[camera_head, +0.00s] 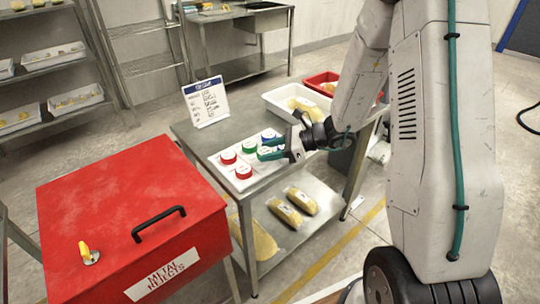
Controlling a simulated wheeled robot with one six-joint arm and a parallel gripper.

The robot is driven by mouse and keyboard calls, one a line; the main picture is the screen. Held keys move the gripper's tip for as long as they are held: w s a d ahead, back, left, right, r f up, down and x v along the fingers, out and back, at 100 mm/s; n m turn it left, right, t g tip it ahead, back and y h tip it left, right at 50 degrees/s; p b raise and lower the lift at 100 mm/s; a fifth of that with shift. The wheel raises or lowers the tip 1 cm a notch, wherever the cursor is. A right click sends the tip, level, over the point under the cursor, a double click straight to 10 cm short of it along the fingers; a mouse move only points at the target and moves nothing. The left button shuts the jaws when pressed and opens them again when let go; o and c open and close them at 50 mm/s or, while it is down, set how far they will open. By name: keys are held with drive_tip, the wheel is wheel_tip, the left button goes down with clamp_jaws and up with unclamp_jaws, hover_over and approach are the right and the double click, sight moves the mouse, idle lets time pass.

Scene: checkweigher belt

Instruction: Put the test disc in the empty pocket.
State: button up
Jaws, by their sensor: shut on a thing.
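A white disc holder (217,161) lies on the steel table. My gripper (265,149) reaches in from the right, low over the holder's right part. Its teal fingers are shut on the test disc, which is mostly hidden between them. The empty pocket cannot be made out; the gripper covers part of the holder. I cannot tell whether the held disc touches the holder.
A steel table (210,137) carries a sign (206,102), a white tray (275,98) of yellow packs and a red tray (320,80). Packs lie on its lower shelf (305,223). A red metal rejects box (125,215) stands at the left front.

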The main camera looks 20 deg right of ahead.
drive_tip(key=shift+f, duration=1)
drive_tip(key=o, duration=1.1)
drive_tip(key=shift+f, duration=0.15)
drive_tip(key=shift+c, duration=0.2)
